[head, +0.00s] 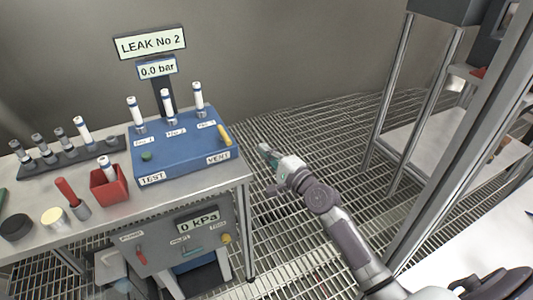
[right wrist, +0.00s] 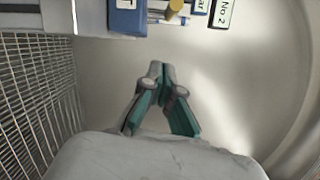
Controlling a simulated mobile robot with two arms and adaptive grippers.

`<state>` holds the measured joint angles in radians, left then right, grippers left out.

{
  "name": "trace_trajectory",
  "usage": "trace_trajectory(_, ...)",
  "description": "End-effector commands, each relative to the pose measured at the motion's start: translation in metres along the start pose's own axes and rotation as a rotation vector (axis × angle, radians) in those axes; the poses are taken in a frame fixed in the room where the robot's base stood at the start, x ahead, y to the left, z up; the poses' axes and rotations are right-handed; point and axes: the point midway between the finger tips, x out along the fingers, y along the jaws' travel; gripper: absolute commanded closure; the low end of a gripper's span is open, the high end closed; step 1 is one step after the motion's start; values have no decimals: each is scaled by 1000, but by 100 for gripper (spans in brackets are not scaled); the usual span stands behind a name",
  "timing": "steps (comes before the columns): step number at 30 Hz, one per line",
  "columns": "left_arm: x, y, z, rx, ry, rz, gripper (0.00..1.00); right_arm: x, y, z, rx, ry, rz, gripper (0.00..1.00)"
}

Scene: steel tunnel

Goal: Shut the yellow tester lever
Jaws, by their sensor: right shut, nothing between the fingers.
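The yellow tester lever (head: 225,135) stands up at a slant at the right end of the blue tester (head: 183,150), above the VENT label. In the right wrist view the lever looks like a yellow-brown knob (right wrist: 175,8) at the top edge, cut off by the frame. My right gripper (head: 264,149) is to the right of the tester, off the table's edge and apart from the lever. Its fingers (right wrist: 158,70) are shut with nothing between them. My left gripper is not in view.
Several white tubes stand in the tester, below the LEAK No 2 sign (head: 150,43). A red box (head: 109,190) and a dark rack (head: 75,152) are on the table left of it. A grated floor (head: 320,140) lies right of the table; a metal frame stands farther right.

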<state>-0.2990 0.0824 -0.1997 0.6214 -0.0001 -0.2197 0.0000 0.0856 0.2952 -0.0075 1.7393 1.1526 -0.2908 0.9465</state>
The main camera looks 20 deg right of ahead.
Motion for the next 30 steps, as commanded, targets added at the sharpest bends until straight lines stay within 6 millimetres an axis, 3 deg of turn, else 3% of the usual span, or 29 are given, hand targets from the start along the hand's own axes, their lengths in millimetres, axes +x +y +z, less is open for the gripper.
trace_trajectory(3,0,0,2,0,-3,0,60,29,-1,0,0,0,-2,100)
trace_trajectory(9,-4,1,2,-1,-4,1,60,65,-3,6,1,-1,0,100)
trace_trajectory(16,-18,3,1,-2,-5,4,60,70,-1,34,0,-1,1,100)
trace_trajectory(30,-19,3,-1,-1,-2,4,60,70,1,39,-2,0,1,100)
